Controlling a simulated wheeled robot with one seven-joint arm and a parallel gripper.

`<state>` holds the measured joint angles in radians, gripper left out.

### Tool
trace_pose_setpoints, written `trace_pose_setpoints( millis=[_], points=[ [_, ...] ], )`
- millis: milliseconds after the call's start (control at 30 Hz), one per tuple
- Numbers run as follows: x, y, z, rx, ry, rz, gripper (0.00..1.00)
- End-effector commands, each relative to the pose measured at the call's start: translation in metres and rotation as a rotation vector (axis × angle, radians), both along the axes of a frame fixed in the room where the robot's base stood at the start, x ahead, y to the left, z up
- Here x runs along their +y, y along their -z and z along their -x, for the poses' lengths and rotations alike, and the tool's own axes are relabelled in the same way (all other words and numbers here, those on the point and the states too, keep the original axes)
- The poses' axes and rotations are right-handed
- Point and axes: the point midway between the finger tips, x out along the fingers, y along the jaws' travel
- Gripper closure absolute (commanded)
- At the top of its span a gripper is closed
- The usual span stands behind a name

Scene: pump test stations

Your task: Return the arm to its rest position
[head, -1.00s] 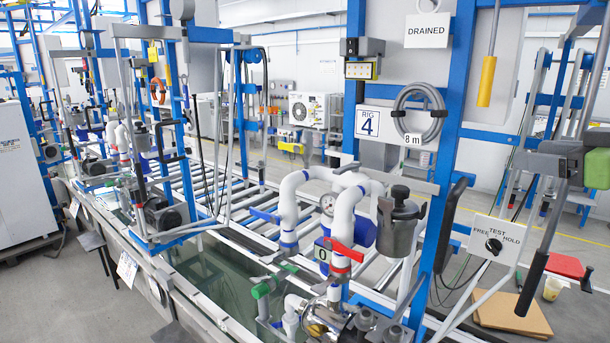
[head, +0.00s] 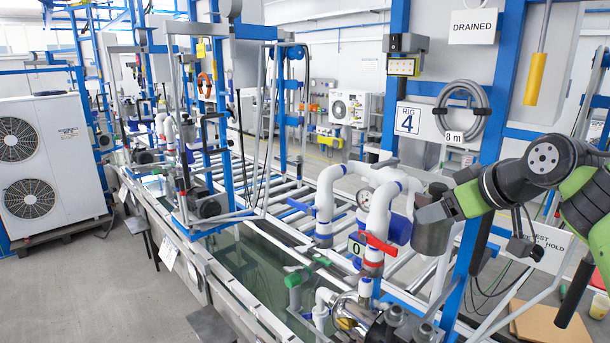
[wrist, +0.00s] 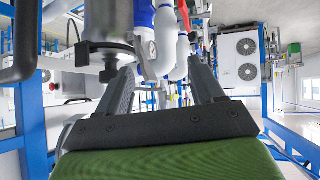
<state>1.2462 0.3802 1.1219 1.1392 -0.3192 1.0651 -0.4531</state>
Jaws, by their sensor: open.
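My arm (head: 548,168), green and dark grey, enters the head view from the right edge. My gripper (head: 434,213) points left in front of the grey canister of rig 4 (head: 430,238) and hides part of it. Whether it touches the canister cannot be told. In the wrist view my gripper (wrist: 163,72) has its two dark fingers spread apart. No held thing shows between them. The white pipe (wrist: 165,45) and the pressure gauge (wrist: 152,50) show beyond the gap, with the grey canister (wrist: 108,22) at the upper left.
Blue frame posts (head: 487,130) stand close behind my arm. The red valve handle (head: 378,243) and white pipes (head: 325,200) are left of the gripper. The TEST FREE/HOLD panel (head: 540,245) is partly behind my arm. Open floor (head: 70,285) lies at the left.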

Motion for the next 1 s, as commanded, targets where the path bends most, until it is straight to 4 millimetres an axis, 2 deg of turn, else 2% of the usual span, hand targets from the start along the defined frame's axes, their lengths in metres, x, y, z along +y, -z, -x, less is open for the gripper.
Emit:
trace_pose_setpoints(
  millis=[33,100,167,200,267,300,400,500,533,600,700,1000],
  points=[
    [0.036,0.022,0.002,0.074,-0.013,0.044,0.33],
    [0.081,0.058,0.017,0.19,0.01,0.114,0.33],
    [0.111,0.088,0.045,0.277,0.064,0.177,0.33],
    [0.123,0.104,0.067,0.316,0.111,0.208,0.33],
    [0.132,0.122,0.105,0.349,0.189,0.236,0.33],
    [0.134,0.133,0.132,0.361,0.242,0.239,0.33],
    [0.127,0.16,0.201,0.368,0.363,0.188,0.33],
    [0.116,0.189,0.253,0.376,0.435,0.091,0.33],
    [0.114,0.198,0.264,0.381,0.446,0.065,0.33],
    [0.109,0.213,0.281,0.392,0.462,0.014,0.33],
    [0.107,0.222,0.29,0.403,0.471,-0.015,0.33],
    [0.107,0.221,0.29,0.405,0.471,-0.014,0.33]
  ],
)
